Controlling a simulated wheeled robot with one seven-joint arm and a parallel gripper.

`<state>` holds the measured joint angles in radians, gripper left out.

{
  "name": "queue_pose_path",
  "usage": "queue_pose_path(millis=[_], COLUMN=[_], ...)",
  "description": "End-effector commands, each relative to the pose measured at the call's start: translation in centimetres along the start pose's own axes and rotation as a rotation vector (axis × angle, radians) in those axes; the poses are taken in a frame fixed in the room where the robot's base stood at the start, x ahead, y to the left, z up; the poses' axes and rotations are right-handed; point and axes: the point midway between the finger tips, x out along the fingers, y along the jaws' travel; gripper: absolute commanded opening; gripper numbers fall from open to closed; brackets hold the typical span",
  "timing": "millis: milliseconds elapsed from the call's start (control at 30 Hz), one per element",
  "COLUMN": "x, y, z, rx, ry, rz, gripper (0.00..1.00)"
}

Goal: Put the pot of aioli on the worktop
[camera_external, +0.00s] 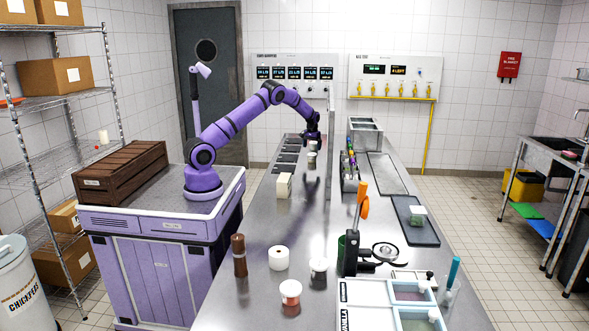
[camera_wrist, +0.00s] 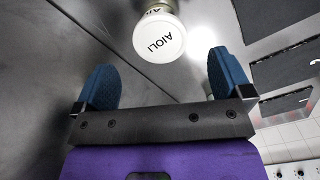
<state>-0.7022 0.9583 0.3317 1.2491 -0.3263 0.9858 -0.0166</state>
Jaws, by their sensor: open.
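The pot of aioli (camera_wrist: 159,37) shows at the top of the wrist view, with a round white lid marked AIOLI. It lies beyond and between the fingertips of my gripper (camera_wrist: 165,68), which is open, with two blue pads apart and nothing between them. In the external view my gripper (camera_external: 312,137) hangs low over the far part of the steel worktop (camera_external: 230,290). Two small pale pots stand close below it, an upper one (camera_external: 312,147) and a nearer one (camera_external: 311,160). I cannot tell which of these is the aioli.
A cream block (camera_external: 284,186) stands on the worktop nearer the camera. A brown mill (camera_external: 239,255), a white roll (camera_external: 278,258) and a tub with red contents (camera_external: 290,292) stand at the front. Containers (camera_external: 350,163) and a dark tray (camera_external: 415,222) lie to the right.

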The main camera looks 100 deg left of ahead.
Motion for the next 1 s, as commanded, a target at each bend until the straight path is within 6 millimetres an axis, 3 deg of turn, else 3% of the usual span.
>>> queue_pose_path(millis=[100, 300, 733, 867, 1000], x=[-2.3, -4.8, -5.8, -8.2, -12.7], y=[0.0, 0.0, 0.2, 1.9, 4.8], z=[0.0, 0.0, 0.1, 1.6, 5.1], rx=[0.0, 0.001, 0.003, 0.028, 0.083], ry=[0.002, 0.001, 0.002, 0.013, 0.033], rz=[0.001, 0.0, 0.002, 0.016, 0.042], gripper=[0.97, 0.97, 0.97, 0.97, 0.97])
